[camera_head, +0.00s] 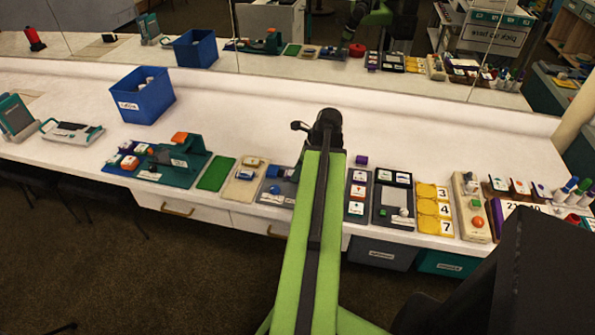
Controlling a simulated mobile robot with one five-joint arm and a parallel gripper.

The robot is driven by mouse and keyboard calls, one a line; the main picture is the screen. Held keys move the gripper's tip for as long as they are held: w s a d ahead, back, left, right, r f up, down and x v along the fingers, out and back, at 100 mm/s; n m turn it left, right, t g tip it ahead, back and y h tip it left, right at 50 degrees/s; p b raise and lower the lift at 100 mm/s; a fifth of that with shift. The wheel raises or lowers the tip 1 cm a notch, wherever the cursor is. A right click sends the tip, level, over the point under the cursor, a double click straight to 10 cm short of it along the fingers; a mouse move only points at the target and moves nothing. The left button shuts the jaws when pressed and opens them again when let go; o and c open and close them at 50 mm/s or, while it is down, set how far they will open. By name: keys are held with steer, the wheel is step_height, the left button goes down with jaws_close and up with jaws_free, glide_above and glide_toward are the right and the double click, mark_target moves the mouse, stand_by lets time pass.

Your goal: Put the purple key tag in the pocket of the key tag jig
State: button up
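A small purple block (361,160) sits on the white counter just behind a narrow dark board; it may be the purple key tag, but it is too small to be sure. The narrow dark board (348,208) carries white labels and small coloured pieces, one purple near its far end. I cannot tell which of the boards along the front edge is the key tag jig. My green arm reaches forward over the counter to a black joint. My gripper's fingers do not show; the arm hides what is beneath it.
A blue bin (141,97) stands at the back left. A teal fixture (180,172), a green mat (216,174) and a yellow number board (427,225) line the front edge. Pens (570,187) stand at far right. The counter's back strip is clear before a mirror.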

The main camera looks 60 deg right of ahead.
steer(key=o, duration=0.5)
steer(key=shift+o, duration=0.2)
steer(key=shift+r, duration=0.1)
steer(key=p+v, duration=1.6)
steer(key=v, duration=0.1)
steer(key=shift+r, duration=0.1)
